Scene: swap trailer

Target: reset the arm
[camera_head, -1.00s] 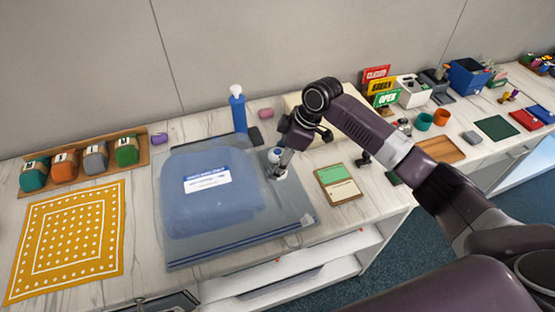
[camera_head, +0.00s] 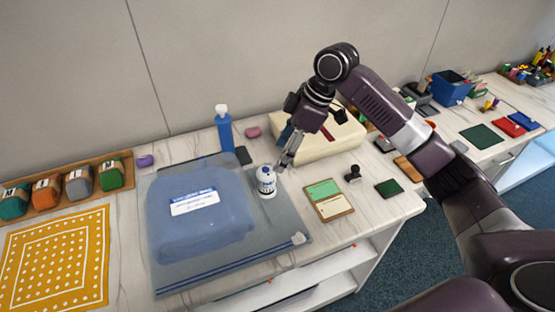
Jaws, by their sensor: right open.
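My right arm reaches in from the right over the counter. Its gripper (camera_head: 287,160) is open and empty, fingertips pointing down just above and to the right of a small white container with blue marks (camera_head: 266,182). The container stands upright at the right part of the grey-blue zip bag (camera_head: 165,273), beside the folded blue cloth (camera_head: 195,228) with its white label. The gripper looks apart from the container, though the gap is small. My left gripper is not in view.
A blue bottle (camera_head: 224,130) stands behind the bag. A cream box (camera_head: 335,143) sits behind my gripper. A green-and-tan card board (camera_head: 328,199), black stamp (camera_head: 353,174) and dark green pad (camera_head: 389,188) lie right. A yellow dotted cloth (camera_head: 55,258) lies left.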

